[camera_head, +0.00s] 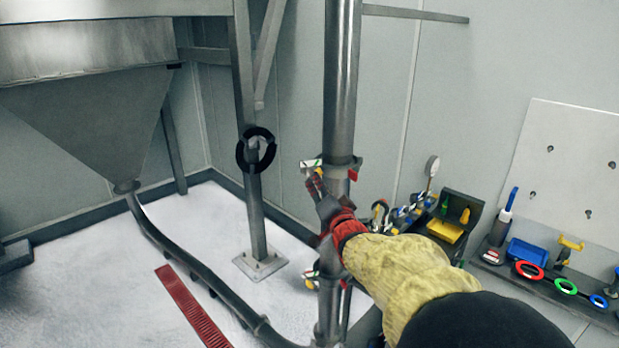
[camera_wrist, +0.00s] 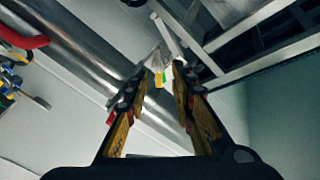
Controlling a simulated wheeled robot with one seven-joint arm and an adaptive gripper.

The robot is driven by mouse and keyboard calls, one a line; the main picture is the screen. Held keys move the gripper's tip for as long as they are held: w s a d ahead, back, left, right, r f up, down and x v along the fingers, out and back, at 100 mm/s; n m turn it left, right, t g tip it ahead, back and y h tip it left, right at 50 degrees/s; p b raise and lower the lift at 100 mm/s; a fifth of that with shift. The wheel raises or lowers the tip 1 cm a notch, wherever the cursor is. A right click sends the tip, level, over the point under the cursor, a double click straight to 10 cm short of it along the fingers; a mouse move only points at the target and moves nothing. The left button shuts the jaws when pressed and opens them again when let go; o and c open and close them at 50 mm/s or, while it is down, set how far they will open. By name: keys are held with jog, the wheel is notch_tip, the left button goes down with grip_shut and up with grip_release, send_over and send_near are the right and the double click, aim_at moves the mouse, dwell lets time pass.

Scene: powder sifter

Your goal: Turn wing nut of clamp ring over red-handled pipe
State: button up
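The steel pipe (camera_head: 341,80) stands upright in the head view and runs diagonally across the wrist view (camera_wrist: 75,50). A clamp ring (camera_head: 340,161) circles it at mid-height, with a small red handle (camera_head: 352,174) on its right. A white and green piece, apparently the wing nut (camera_head: 311,164), sticks out on its left; it also shows in the wrist view (camera_wrist: 160,77). My gripper (camera_head: 316,182) is just below this piece. In the wrist view my gripper (camera_wrist: 159,72) has its fingers apart, with the piece between or just beyond the tips. Contact cannot be told.
A second clamp (camera_head: 312,275) sits lower on the pipe. A black ring (camera_head: 256,150) hangs at a grey post on the left. A hopper (camera_head: 90,100) with a dark hose stands at far left. A tool shelf (camera_head: 560,292) lines the right wall. A red part (camera_wrist: 22,38) shows at upper left in the wrist view.

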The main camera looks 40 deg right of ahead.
jog(key=shift+d+p+x, duration=0.2)
jog(key=shift+p+x, duration=0.2)
jog(key=shift+x, duration=2.7)
jog(key=shift+s, duration=0.15)
jog(key=shift+c, duration=0.9)
jog(key=c, duration=0.4)
grip_shut()
